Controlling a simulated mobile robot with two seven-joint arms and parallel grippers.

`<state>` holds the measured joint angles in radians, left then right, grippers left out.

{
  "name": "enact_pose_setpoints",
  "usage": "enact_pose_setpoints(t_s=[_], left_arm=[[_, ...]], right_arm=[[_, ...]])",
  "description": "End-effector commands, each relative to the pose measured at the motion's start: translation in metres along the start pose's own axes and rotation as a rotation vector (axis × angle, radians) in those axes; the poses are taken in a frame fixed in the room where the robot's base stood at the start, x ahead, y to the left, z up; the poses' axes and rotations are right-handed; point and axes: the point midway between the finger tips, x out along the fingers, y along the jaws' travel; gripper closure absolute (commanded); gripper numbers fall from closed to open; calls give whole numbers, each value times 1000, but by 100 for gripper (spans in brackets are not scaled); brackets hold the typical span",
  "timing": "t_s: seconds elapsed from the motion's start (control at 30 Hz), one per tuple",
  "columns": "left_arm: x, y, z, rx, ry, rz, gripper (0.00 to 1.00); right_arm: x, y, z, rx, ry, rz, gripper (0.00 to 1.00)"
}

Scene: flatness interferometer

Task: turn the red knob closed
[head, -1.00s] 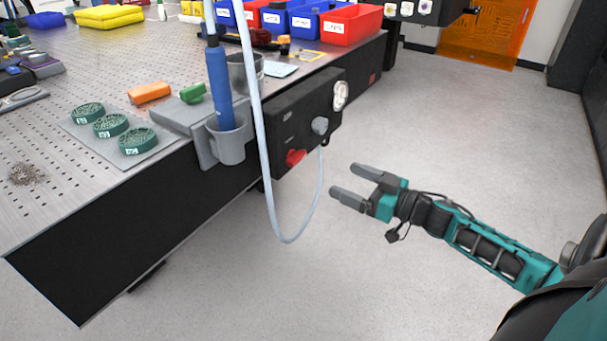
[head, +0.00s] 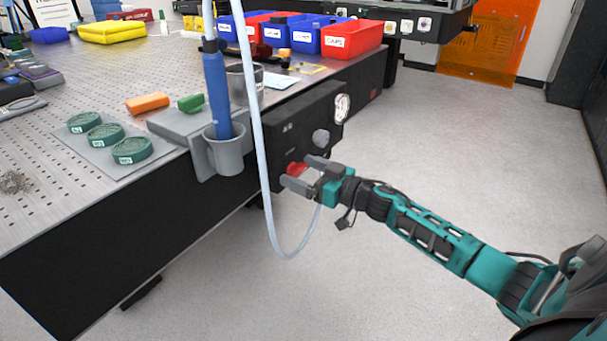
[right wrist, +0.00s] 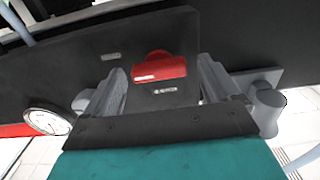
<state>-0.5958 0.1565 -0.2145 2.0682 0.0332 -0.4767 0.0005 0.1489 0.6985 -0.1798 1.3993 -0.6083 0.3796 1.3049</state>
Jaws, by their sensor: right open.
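The red knob (head: 297,169) is on the front of a black panel (head: 283,140) fixed to the table's side. In the right wrist view the red knob (right wrist: 158,66) sits between the two fingers, with clear gaps on both sides. My right gripper (head: 299,174) is open at the panel, its fingers on either side of the knob and partly hiding it in the head view. The right gripper also shows in the right wrist view (right wrist: 162,85). I cannot tell whether a fingertip touches the panel. My left gripper is not in view.
A pale hose (head: 262,170) hangs in a loop close by the gripper. A grey cup (head: 225,152) holding a blue tool (head: 217,90) is left of the panel. A grey knob (head: 320,138) and a round gauge (head: 342,108) are on the panel. Open floor lies right.

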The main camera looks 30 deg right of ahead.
Motion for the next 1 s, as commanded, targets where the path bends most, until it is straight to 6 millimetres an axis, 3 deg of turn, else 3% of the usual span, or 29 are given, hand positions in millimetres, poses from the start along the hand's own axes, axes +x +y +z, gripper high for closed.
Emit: enact_pose_setpoints(t_s=[0.3, 0.87, 1.0], left_arm=[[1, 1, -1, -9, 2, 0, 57], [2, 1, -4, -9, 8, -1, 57], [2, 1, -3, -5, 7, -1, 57]], right_arm=[[2, 0, 0, 0, 0, 1, 11], [2, 0, 0, 0, 0, 0, 64], [2, 0, 0, -2, 0, 0, 67]])
